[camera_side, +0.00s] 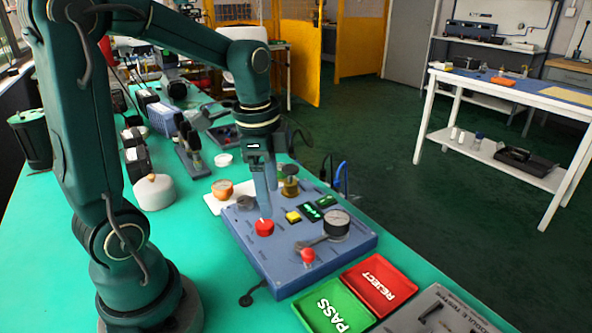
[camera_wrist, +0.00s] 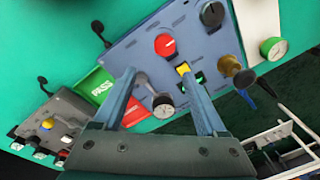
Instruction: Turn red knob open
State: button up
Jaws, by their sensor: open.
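The red knob (camera_side: 264,228) stands on the top of the blue-grey panel box (camera_side: 270,262), near its left side in the side view. In the wrist view the red knob (camera_wrist: 165,45) shows a short pale mark on its top and lies just beyond the fingertips.
A red button (camera_side: 308,256), a dark-rimmed gauge (camera_side: 336,223), a black knob (camera_side: 245,202), a yellow button (camera_side: 293,217) and a brass fitting (camera_side: 290,186) crowd the panel. A green PASS tray (camera_side: 334,306) and a red REJECT tray (camera_side: 379,284) lie in front.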

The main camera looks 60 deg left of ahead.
aim_at(264, 223)
jog(key=shift+a+f+n+g, duration=0.45)
jog(key=shift+a+f, duration=0.45)
jog(key=shift+f, duration=0.25)
jog(key=shift+s+a+f, duration=0.15)
jog(key=shift+f, duration=2.6)
grip_shut()
